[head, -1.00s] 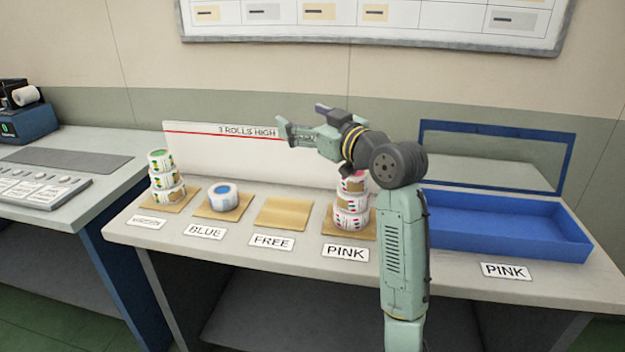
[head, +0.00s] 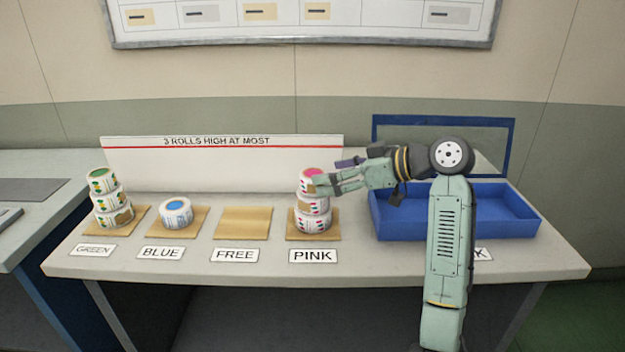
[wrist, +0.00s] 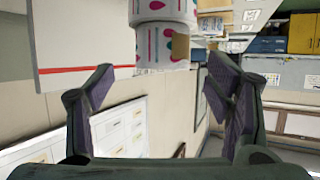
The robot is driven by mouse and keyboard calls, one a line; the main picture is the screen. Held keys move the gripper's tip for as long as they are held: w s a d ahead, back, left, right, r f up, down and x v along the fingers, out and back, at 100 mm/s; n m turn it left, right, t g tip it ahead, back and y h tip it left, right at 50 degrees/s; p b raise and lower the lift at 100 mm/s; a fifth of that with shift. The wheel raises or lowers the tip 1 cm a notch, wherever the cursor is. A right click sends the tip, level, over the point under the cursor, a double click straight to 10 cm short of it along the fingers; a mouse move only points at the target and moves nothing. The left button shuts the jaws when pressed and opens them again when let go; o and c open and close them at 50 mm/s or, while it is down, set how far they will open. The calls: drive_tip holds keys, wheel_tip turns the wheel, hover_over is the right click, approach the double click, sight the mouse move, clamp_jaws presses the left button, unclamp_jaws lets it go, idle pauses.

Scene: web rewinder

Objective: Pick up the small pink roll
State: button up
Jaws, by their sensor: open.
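Three white rolls with pink and dark marks stand stacked on the wooden board (head: 291,237) above the PINK label in the head view. The top roll (head: 309,173) has a pink top face and looks slightly smaller than the ones below. My gripper (head: 326,186) reaches in from the right at the top roll's height, its fingers partly hiding that roll. In the wrist view my open gripper (wrist: 163,90) has nothing between its fingertips. Two patterned rolls show at the top of that view, the nearer one (wrist: 160,46) bearing a tan patch. I cannot tell whether the fingers touch a roll.
A stack of green-marked rolls (head: 108,198) and a single blue roll (head: 176,212) stand further left. The FREE board (head: 243,223) is empty. A blue tray (head: 515,218) lies right of the stack, partly behind my arm. A low white panel (head: 220,165) stands behind the boards.

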sight(313, 173)
drive_tip(key=x, duration=0.1)
drive_tip(key=p+x, duration=0.1)
drive_tip(key=x, duration=0.2)
drive_tip(key=shift+w+a+r+p, duration=0.1)
drive_tip(key=shift+a+r+p, duration=0.15)
drive_tip(key=shift+a+p, duration=0.15)
drive_tip(key=shift+w+a+f, duration=0.15)
drive_tip(key=shift+a, duration=0.05)
drive_tip(key=shift+c, duration=0.3)
drive_tip(key=c, duration=1.2)
